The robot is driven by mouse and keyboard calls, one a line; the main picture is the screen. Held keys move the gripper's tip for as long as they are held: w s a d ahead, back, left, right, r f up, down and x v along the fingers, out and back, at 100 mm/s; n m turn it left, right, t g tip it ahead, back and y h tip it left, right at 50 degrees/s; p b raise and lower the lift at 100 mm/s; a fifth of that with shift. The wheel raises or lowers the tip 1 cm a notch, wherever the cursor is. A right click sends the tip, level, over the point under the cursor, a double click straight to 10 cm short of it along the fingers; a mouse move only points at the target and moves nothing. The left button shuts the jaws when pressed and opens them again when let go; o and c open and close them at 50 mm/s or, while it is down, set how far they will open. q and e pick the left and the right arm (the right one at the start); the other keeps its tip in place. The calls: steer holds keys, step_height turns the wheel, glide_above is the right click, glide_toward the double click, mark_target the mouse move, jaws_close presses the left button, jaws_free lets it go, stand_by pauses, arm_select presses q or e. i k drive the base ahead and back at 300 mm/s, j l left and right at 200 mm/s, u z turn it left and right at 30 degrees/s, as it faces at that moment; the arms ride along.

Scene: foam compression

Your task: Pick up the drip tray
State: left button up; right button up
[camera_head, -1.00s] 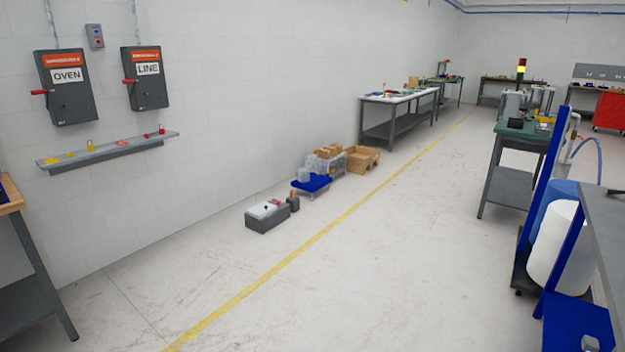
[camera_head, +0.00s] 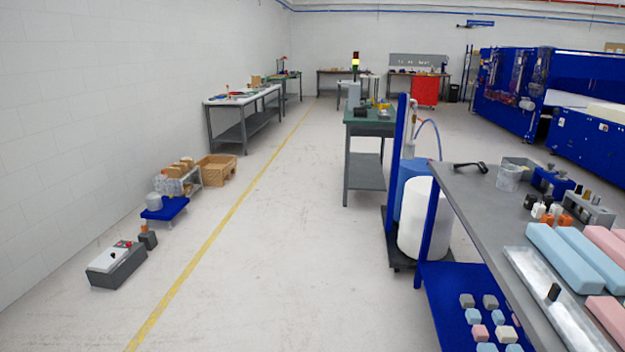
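No object is clearly recognisable as the drip tray. A long, shallow silver metal piece (camera_head: 540,282) lies on the grey bench at the lower right, beside foam blocks, with a small black item on it; I cannot tell whether it is the drip tray. Neither of my grippers is in view.
The grey bench (camera_head: 462,202) at the right holds blue foam blocks (camera_head: 566,262), pink foam and small tools. White and blue drums (camera_head: 424,225) stand by its far end. A grey box (camera_head: 117,266) and blue platform (camera_head: 165,208) line the left wall. The middle floor is clear.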

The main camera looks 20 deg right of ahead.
mark_target(577, 331)
steer(key=i+z, duration=0.2)
steer(key=z, duration=0.2)
steer(key=i+j+z, duration=0.1)
steer(key=z, duration=0.3)
steer(key=i+j+z, duration=0.15)
steer(key=z, duration=0.25)
steer(key=i+j+z, duration=0.2)
steer(key=z, duration=0.3)
steer(key=i+j+z, duration=0.45)
steer(key=k+l, duration=0.05)
steer(key=k, duration=0.05)
